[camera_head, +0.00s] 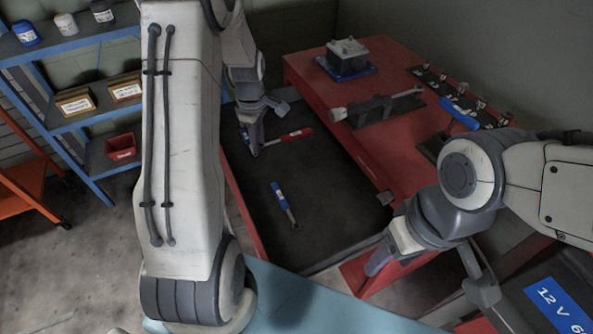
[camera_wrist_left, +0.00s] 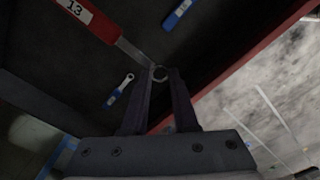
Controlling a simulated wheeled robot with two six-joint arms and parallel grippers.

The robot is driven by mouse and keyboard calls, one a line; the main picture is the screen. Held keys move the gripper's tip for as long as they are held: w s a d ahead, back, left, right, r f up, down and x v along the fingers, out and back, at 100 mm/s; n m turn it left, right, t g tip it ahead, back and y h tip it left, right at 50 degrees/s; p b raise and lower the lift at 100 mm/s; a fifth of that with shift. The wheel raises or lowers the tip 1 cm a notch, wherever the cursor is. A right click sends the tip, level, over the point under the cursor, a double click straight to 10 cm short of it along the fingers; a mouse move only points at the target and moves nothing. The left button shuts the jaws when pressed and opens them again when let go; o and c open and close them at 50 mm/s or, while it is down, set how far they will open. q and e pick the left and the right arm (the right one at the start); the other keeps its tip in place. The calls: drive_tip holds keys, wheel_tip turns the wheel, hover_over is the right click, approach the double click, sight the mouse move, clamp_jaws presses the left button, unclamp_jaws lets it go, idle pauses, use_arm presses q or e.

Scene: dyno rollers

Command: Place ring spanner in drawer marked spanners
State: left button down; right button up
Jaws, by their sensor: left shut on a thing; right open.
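The ring spanner (camera_head: 296,135) has a red handle marked 13, with its handle at the top left in the left wrist view (camera_wrist_left: 88,18). My left gripper (camera_head: 256,151) is shut on its ring end, which shows between the fingertips (camera_wrist_left: 160,76). It is over or in an open red drawer (camera_head: 330,205) with a dark floor; I cannot tell whether the spanner touches that floor. A blue-handled spanner (camera_head: 283,202) lies in the drawer, and another blue handle (camera_wrist_left: 179,12) shows nearby. No drawer marking is readable. My right gripper (camera_head: 428,272) is open and empty at the drawer's near right corner.
A red bench top (camera_head: 345,85) behind and right of the drawer holds a vice-like block (camera_head: 347,58), a dark fixture (camera_head: 385,108) and a tool rack (camera_head: 460,97). A blue shelf (camera_head: 75,45) stands at the left.

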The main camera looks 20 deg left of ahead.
use_arm(q)
drive_tip(key=shift+w+f, duration=0.1)
drive_tip(key=shift+f, duration=0.5)
wheel_tip(320, 180, down, 10)
drive_tip(key=shift+r, duration=0.15)
drive_tip(key=shift+f, duration=0.2)
drive_tip(key=shift+f, duration=0.35)
drive_tip(key=shift+f, duration=0.15)
drive_tip(key=c, duration=0.7)
unclamp_jaws()
